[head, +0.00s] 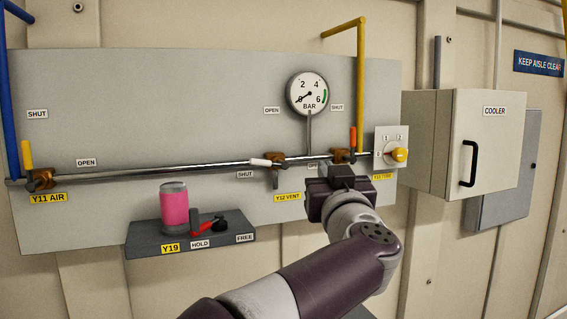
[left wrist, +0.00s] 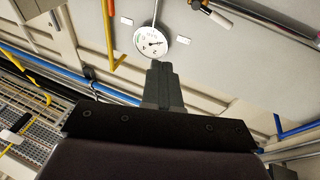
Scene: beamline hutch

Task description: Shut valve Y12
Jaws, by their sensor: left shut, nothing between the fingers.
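Valve Y12 has a white lever (head: 262,162) on a brass body on the pipe, above the yellow "Y12 VENT" label (head: 288,197). The lever lies level, pointing left along the pipe, just above its SHUT label (head: 245,174). Its OPEN label (head: 271,110) is higher up. My left gripper (head: 338,172) is shut and empty, right of the Y12 lever and apart from it, in front of the panel below the orange-levered valve. In the left wrist view its closed fingers (left wrist: 160,78) show, with the white lever (left wrist: 218,17) at the top. My right gripper is not in view.
An orange lever (head: 353,139) stands upright near my gripper. A pressure gauge (head: 309,93) hangs above. The Y19 shelf (head: 150,240), with a pink cylinder (head: 174,207) and red lever, juts out below left. A cooler box (head: 485,135) stands right.

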